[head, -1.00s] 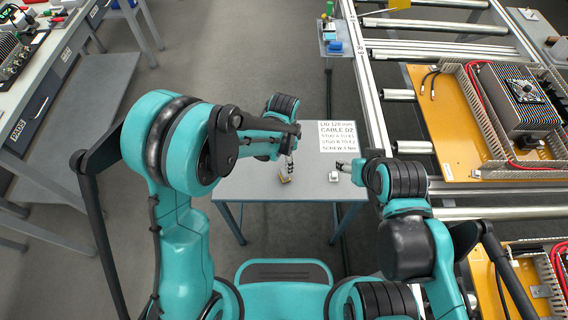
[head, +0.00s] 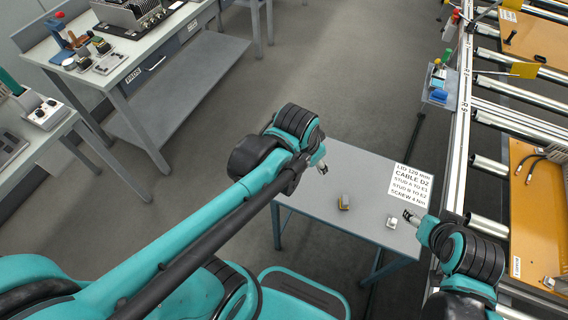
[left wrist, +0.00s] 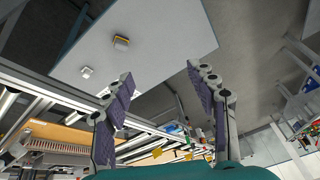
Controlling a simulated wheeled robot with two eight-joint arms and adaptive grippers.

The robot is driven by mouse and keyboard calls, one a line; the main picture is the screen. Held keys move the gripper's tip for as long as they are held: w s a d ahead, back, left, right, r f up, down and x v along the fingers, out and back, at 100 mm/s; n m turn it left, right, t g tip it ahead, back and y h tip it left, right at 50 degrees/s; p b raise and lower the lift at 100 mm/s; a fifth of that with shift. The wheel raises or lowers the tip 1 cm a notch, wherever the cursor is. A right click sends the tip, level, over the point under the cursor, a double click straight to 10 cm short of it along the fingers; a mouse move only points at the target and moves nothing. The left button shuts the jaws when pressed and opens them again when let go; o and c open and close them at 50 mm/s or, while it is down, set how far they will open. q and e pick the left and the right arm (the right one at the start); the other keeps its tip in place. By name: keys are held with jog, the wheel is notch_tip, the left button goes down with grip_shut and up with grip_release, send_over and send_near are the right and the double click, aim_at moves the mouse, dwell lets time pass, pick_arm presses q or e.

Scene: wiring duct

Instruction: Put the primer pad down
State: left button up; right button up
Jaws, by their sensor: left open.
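A small block with a yellow band and a grey-white top, which looks like the primer pad (head: 344,202), rests on the grey side table (head: 318,194). It also shows in the left wrist view (left wrist: 121,42), apart from my fingers. My left gripper (head: 319,163) is above the table's left part, up and left of the block. In the left wrist view the left gripper (left wrist: 160,88) is open with nothing between its fingers. My right gripper (head: 410,216) is over the table's right side, close to a small whitish block (head: 391,222); whether its fingers are open is unclear.
A printed instruction sheet (head: 411,184) lies at the table's right back. The conveyor rail (head: 457,150) runs along the right, with an orange panel (head: 535,210) beyond. A workbench (head: 130,55) stands at the upper left. Floor between bench and table is clear.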

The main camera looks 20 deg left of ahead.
pick_arm(q)
jog(key=s+a+r+n+t, duration=0.1)
jog(key=s+a+n+t, duration=0.1)
jog(key=s+a+n, duration=0.3)
jog(key=shift+s+a+r+t+y, duration=0.15)
jog(key=shift+s+r+t+y, duration=0.15)
jog(key=shift+s+r, duration=0.15)
jog(key=shift+o, duration=0.5)
jog(key=shift+w+f, duration=0.1)
